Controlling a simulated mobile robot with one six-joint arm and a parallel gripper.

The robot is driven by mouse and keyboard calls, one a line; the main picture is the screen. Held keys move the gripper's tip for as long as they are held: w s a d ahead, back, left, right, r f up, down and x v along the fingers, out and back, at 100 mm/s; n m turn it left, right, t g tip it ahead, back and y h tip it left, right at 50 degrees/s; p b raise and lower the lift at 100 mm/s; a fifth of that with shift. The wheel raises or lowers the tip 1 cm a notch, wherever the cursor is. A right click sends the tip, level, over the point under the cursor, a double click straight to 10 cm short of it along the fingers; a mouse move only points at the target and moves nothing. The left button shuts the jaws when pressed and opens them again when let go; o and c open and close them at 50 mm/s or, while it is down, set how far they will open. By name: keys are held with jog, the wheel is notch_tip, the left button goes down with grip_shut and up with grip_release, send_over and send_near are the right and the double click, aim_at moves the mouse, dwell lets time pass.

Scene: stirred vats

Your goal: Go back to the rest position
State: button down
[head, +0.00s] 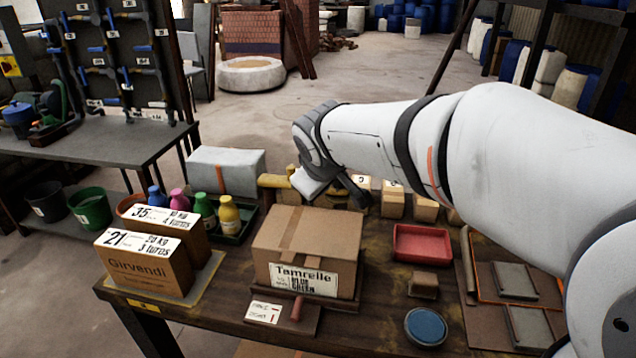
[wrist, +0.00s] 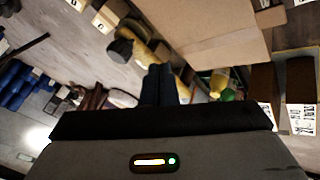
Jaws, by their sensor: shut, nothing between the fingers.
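My arm reaches in from the right in the head view, over the workbench (head: 385,285). My gripper (head: 357,192) is at its end, behind and above the closed cardboard box (head: 312,238) labelled Tamrelle. In the wrist view the dark fingers of my gripper (wrist: 159,72) are together with nothing between them. The cardboard box (wrist: 205,30) fills the upper middle of that view, apart from the fingers. My wrist hides part of the yellow thing (head: 272,181) behind the box.
Two labelled boxes (head: 150,265) stand at left, near colored bottles (head: 228,215). A red tray (head: 422,243), a blue round dish (head: 426,326) and a small brown block (head: 424,284) lie right of the cardboard box. Small boxes (head: 393,203) stand under my arm.

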jog(key=shift+s+d, duration=0.1)
jog(key=s+d+m+g+p, duration=0.2)
jog(key=s+d+m+p, duration=0.2)
jog(key=s, duration=0.6)
jog(key=s+d+r+m+g+p, duration=0.1)
jog(key=s+d+m+g+p, duration=0.1)
jog(key=s+d+m+p, duration=0.2)
jog(key=s+d+p, duration=0.3)
jog(key=s, duration=0.3)
jog(key=shift+s+d+m+g, duration=0.2)
jog(key=shift+m+g, duration=0.1)
jog(key=shift+g, duration=0.1)
jog(key=shift+r, duration=0.1)
